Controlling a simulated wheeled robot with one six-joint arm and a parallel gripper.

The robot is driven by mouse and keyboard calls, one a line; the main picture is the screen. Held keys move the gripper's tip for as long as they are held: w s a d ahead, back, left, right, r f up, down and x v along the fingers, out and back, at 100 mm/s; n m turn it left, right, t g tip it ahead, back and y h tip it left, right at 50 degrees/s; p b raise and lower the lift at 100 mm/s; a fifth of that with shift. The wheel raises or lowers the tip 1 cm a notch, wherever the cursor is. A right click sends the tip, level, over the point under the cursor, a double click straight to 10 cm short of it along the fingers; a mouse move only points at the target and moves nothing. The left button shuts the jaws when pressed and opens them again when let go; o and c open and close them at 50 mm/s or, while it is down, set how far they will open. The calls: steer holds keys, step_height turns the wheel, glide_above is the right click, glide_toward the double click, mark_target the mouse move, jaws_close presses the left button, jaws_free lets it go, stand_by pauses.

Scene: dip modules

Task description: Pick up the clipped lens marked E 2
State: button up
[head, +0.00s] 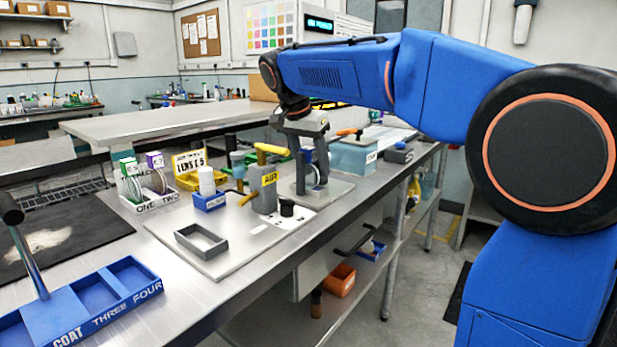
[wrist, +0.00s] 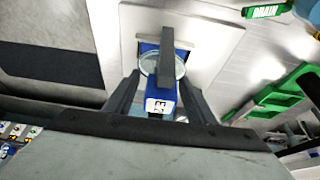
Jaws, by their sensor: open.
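The clipped lens (wrist: 153,64) is a clear round disc with a blue clip (wrist: 167,45) and a white tag (wrist: 159,105) that reads E 2, seen sideways in the wrist view. It is over a pale square plate. My gripper (wrist: 160,82) is open, with one finger on each side of the clip. A grey bar crosses in front of part of the lens. I cannot tell whether either finger touches the clip. In the head view my gripper (head: 307,170) points down at the grey plate by the AIR post, and the lens shows only partly between its fingers.
A rack (head: 150,203) marked ONE and TWO holds a green-tagged and a purple-tagged lens. The AIR post (head: 264,188), with yellow handles, stands close left of my gripper. A blue tray (head: 95,296) lies front left. A green DRAIN label (wrist: 264,12) shows in the wrist view.

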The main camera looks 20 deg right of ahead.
steer(key=c, duration=1.2)
steer(key=shift+o, duration=0.2)
